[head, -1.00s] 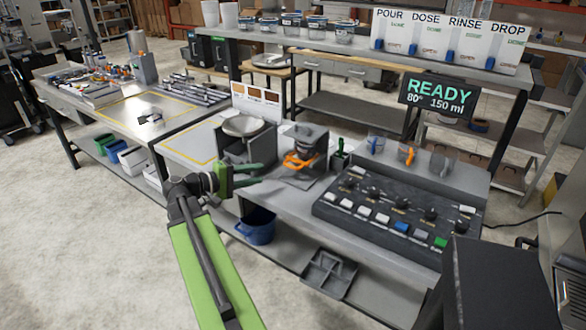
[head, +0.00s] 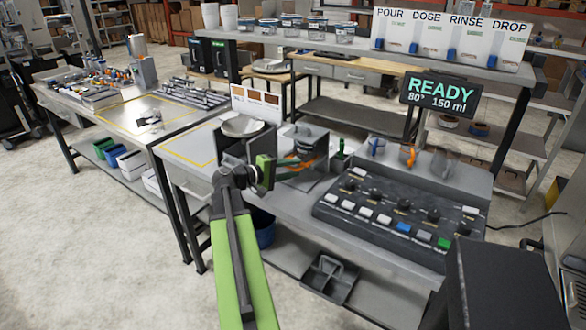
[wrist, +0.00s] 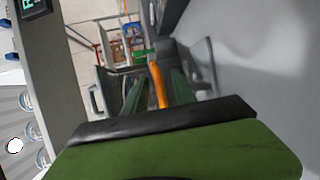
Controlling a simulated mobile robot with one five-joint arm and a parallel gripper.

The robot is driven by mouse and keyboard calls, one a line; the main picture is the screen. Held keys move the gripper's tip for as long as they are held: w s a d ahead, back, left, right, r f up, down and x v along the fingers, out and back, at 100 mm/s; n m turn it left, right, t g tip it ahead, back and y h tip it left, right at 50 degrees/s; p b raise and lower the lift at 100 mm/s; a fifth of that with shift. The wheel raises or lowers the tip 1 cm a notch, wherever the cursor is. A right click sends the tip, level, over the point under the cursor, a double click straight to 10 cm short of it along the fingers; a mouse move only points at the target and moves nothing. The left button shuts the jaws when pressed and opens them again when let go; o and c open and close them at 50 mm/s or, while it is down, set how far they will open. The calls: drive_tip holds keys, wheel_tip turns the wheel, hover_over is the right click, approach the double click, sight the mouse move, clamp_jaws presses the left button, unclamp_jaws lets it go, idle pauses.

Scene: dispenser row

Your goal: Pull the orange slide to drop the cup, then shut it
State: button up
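The orange slide (head: 308,161) is on the dark dispenser (head: 312,143) on the middle bench, partly hidden by my gripper in the head view. In the wrist view the orange slide (wrist: 158,86) shows as an orange bar between my two green fingers. My gripper (head: 294,167) is at the dispenser's front left, pointing right towards the slide. In the wrist view my gripper (wrist: 157,88) is open, with a gap on each side of the bar. I cannot tell whether the fingertips reach past it. I cannot make out a cup in the dispenser.
A stand with a round plate (head: 243,126) is close behind my gripper. A control panel (head: 400,215) with knobs and buttons is to the right. A second orange part (head: 409,156) is behind it. The display (head: 440,95) reads READY, 80°, 150 ml.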

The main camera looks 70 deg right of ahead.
drive_tip(key=shift+a, duration=0.1)
clamp_jaws()
idle(1.2)
